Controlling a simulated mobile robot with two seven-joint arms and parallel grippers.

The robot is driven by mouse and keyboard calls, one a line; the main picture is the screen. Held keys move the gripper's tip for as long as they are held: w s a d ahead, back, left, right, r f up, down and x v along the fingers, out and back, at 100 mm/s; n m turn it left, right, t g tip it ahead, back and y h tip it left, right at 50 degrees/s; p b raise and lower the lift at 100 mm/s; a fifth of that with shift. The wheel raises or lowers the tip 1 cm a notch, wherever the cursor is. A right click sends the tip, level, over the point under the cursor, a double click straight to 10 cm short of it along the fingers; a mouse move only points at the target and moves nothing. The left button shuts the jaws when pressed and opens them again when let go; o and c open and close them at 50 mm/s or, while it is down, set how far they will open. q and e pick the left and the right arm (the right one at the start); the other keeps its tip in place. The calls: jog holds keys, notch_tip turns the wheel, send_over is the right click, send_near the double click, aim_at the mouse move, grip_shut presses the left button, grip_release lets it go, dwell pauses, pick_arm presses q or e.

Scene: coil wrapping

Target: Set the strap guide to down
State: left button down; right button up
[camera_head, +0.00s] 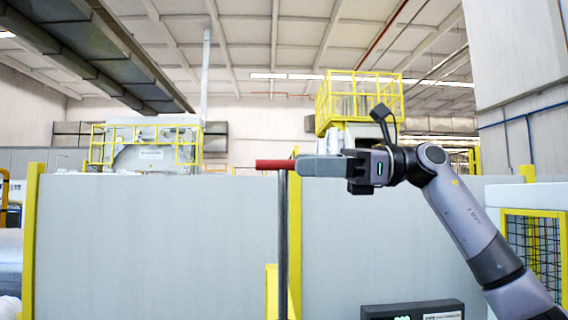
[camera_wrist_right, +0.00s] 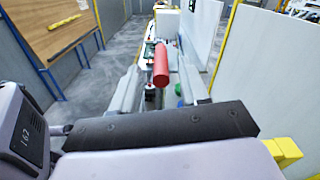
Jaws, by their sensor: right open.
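The strap guide shows as a red handle (camera_head: 273,164) on top of a dark upright post (camera_head: 283,245) in the head view. The handle lies about level and points left. My right gripper (camera_head: 298,166) comes in from the right at the same height, its fingers pointing left beside the handle's right end. In the right wrist view the red handle (camera_wrist_right: 161,65) shows between my two spread fingers (camera_wrist_right: 160,82), with a gap on each side. Its far end and the post's foot are hidden. My left gripper is not in view.
Grey panels (camera_head: 130,250) with yellow posts (camera_head: 31,240) stand behind the handle. A black box with a green display (camera_head: 412,310) is low at the bottom. A yellow-framed mesh guard (camera_head: 535,245) is at the right. A wooden board (camera_wrist_right: 55,35) is on the wrist view's left.

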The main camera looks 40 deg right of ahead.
jog(key=shift+x, duration=2.1)
grip_shut()
jog(key=b, duration=0.9)
send_over(285, 309)
jog(key=f, duration=1.3)
jog(key=shift+w+d, duration=0.25)
jog(key=shift+d, duration=0.05)
notch_tip(285, 309, down, 8)
jog(key=b, duration=0.5)
jog(key=shift+r, duration=0.2)
jog(key=shift+f+b, duration=0.6)
jog(key=shift+f, duration=0.15)
